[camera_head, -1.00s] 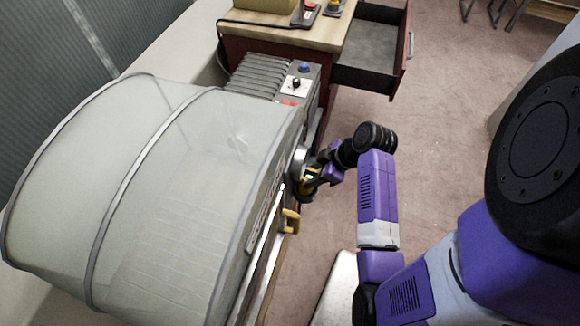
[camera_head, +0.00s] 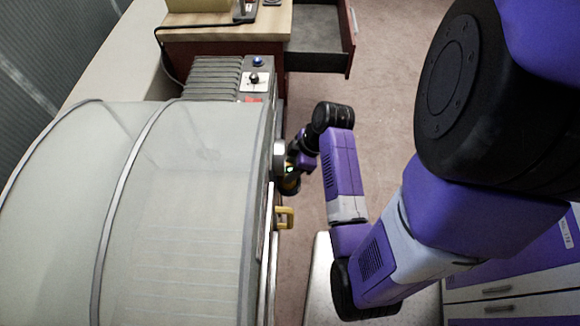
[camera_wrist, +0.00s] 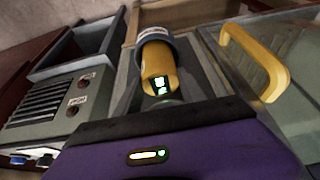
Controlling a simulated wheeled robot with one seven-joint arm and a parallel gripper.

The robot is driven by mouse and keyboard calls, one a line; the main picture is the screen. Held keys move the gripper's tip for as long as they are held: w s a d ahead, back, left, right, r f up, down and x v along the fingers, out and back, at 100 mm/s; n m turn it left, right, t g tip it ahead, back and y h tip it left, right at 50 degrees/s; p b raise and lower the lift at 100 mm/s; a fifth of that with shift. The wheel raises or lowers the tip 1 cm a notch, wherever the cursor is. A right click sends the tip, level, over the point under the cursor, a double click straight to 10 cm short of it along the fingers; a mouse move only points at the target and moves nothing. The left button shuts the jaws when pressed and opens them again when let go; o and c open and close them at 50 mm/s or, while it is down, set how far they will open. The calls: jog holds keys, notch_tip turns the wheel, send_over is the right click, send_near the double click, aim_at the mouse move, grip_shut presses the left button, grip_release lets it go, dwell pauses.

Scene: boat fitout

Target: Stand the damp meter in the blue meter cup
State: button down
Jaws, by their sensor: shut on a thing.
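The damp meter (camera_wrist: 157,62) is a yellow body with a small lit green display, seen in the wrist view just beyond my purple palm. A grey-blue round collar (camera_wrist: 154,33) surrounds its far end; I cannot tell whether it belongs to the meter. My gripper (camera_head: 291,172) is shut on the meter and holds it close beside the side of the covered unit. My fingertips are hard to make out. I cannot clearly identify the blue meter cup in either view.
The large translucent canopy (camera_head: 190,210) fills the left. A yellow handle (camera_head: 285,217) sticks out just nearer than my gripper. A grey ribbed box (camera_head: 212,78) with knobs stands beyond it. A wooden-topped desk (camera_head: 215,33) has an open drawer (camera_head: 318,45). Carpet is clear behind my arm.

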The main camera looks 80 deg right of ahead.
jog(key=shift+f, duration=0.2)
jog(key=c, duration=0.7)
grip_release()
jog(key=shift+r, duration=0.5)
jog(key=p+v, duration=0.2)
jog(key=v, duration=0.9)
jog(key=shift+s+r, duration=0.25)
jog(key=shift+r, duration=0.05)
